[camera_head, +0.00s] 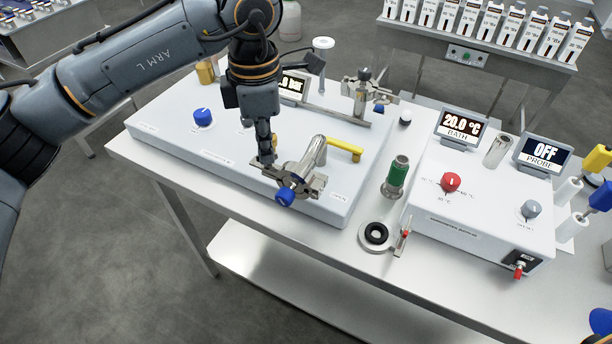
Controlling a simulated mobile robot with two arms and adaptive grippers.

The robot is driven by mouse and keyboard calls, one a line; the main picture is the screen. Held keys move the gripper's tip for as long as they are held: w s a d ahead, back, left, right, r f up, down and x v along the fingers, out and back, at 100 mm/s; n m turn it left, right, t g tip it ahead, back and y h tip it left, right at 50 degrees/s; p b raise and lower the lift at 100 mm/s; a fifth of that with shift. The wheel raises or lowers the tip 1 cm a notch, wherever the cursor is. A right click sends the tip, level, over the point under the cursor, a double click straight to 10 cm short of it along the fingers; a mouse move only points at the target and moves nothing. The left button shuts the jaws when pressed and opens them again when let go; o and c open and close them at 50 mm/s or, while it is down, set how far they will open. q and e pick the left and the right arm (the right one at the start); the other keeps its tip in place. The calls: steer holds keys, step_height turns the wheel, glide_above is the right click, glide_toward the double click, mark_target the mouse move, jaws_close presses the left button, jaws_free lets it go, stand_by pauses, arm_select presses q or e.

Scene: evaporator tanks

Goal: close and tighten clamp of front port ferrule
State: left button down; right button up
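A steel clamp (309,185) with a blue knob (285,195) sits around the front port at the front edge of the white panel unit. A curved steel pipe (313,153) rises from this port, with a yellow handle (345,150) behind it. My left gripper (266,158) points down at the clamp's left end, very close to it. The fingers look edge-on, so I cannot tell whether they touch the clamp or hold anything. Whether the clamp's jaws are fully closed is too small to tell.
A second steel clamp (366,92) stands at the rear port. A green-banded fitting (396,176) and a ring with a black gasket (376,234) are on the bench to the right. A bath controller (478,205) stands further right. The bench's front edge is clear.

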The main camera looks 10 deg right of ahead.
arm_select(q)
steer(key=shift+m, duration=0.3)
steer(key=shift+f+m, duration=0.1)
steer(key=shift+m, duration=0.3)
steer(key=shift+m+b, duration=0.3)
steer(key=shift+m, duration=0.2)
steer(key=shift+m+b, duration=0.3)
steer(key=shift+m, duration=0.8)
